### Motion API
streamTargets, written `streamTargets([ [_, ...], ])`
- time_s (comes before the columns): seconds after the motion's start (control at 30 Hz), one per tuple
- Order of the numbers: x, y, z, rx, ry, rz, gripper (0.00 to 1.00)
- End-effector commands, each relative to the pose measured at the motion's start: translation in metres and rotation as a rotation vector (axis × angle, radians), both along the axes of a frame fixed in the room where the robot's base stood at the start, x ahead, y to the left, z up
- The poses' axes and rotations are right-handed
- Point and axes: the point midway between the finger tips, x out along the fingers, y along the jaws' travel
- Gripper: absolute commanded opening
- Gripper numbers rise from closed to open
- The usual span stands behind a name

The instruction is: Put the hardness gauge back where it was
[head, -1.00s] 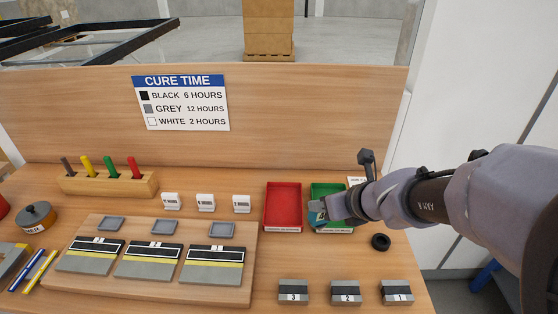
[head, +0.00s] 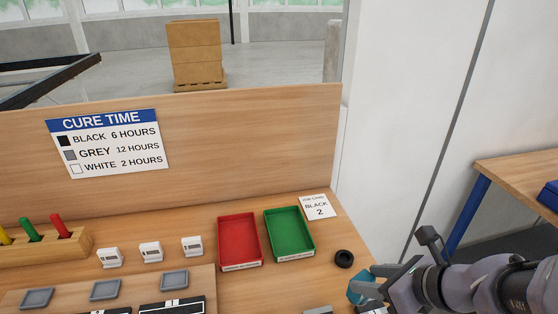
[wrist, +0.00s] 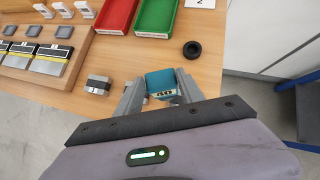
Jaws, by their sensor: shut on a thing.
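The hardness gauge (wrist: 160,82), a small teal block with a pale display reading about 40, is between the fingers of my gripper (wrist: 159,96) in the wrist view. My gripper is shut on it. In the head view the teal gauge (head: 360,287) shows at the tip of my gripper (head: 374,287), near the bench's front right edge. It is in front of the black ring (head: 344,258) and appears held above the bench top. Its underside is hidden.
The red tray (head: 239,263) and green tray (head: 289,256) look empty. A job card (head: 318,207) reading BLACK 2 lies behind them. The bench ends close on the right; another table (head: 520,170) stands beyond.

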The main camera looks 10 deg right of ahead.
Motion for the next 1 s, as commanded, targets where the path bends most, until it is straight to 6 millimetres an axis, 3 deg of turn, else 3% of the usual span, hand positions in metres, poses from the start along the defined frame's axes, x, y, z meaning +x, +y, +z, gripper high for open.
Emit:
streamTargets([
  [0.03, 0.011, -0.001, 0.005, 0.006, 0.005, 0.006, 0.16],
  [0.3, 0.103, -0.023, -0.012, 0.001, 0.002, 0.004, 0.16],
  [0.4, 0.126, -0.029, -0.013, 0.000, 0.001, 0.001, 0.16],
  [0.57, 0.144, -0.034, -0.013, 0.000, 0.001, 0.001, 0.16],
  [0.77, 0.146, -0.035, -0.052, 0.002, 0.002, -0.001, 0.16],
  [1.0, 0.146, -0.035, -0.048, 0.000, 0.001, -0.001, 0.16],
])
